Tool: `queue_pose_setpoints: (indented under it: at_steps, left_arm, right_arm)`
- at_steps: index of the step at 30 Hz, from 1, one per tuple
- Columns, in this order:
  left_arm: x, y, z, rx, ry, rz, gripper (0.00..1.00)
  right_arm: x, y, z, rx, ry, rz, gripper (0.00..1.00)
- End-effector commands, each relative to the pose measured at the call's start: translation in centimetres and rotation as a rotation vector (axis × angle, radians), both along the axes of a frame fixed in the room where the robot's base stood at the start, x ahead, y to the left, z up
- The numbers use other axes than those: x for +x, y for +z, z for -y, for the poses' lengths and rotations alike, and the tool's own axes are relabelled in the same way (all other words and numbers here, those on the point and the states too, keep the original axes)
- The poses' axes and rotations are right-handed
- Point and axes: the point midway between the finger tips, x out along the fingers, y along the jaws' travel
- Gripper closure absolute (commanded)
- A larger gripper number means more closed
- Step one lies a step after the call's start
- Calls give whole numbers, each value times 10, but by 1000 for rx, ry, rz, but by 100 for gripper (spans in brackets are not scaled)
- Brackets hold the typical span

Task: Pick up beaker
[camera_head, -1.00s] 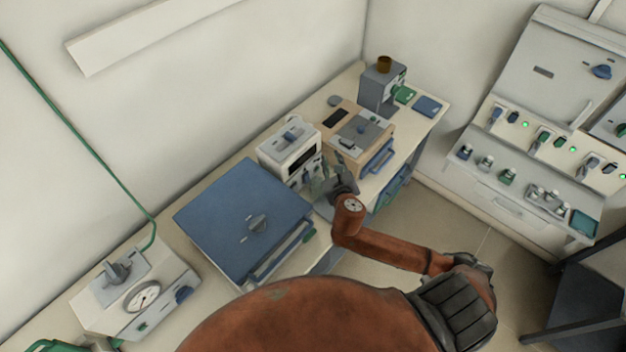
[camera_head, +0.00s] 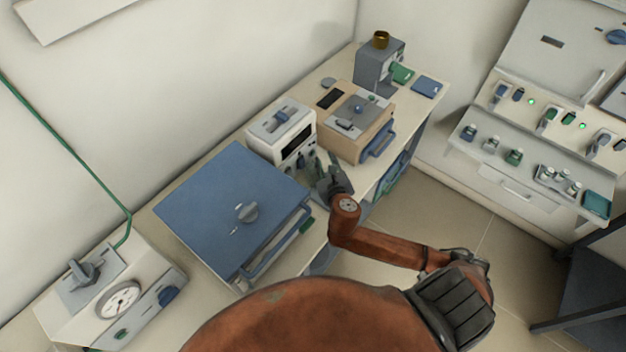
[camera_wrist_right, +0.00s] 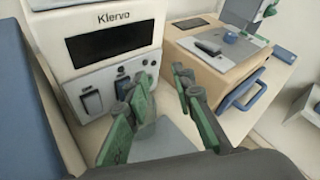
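I cannot make out a beaker for certain in either view. My right gripper (camera_head: 322,172) reaches over the bench in front of the white box with a dark display. In the right wrist view, my right gripper (camera_wrist_right: 161,84) has its two green-padded fingers apart, with no object visible between them. The white box (camera_wrist_right: 112,45), marked "Klervo", stands just beyond and left of the fingers. A brass-coloured cup (camera_head: 381,40) sits on top of a grey device at the back of the bench. My left gripper is not in view.
A blue-topped box (camera_head: 225,200) stands left of the gripper, and a tan box (camera_head: 352,125) with a blue handle to its right. A gauge unit (camera_head: 115,300) is at the lower left. Several small jars (camera_head: 515,157) stand on the right-hand cabinet ledge.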

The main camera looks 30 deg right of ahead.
Motion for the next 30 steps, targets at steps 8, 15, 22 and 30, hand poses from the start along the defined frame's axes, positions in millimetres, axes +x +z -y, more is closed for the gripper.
queue_pose_setpoints:
  at_steps: [8,15,22,30]
  left_arm:
    - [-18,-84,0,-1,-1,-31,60]
    - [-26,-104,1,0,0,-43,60]
    - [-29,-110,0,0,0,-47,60]
    - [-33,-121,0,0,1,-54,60]
  right_arm:
    - [1,-100,0,0,0,-31,77]
    - [2,-125,0,0,0,-41,77]
    - [17,-133,6,-1,0,-40,77]
    - [44,-147,19,1,-1,-41,77]
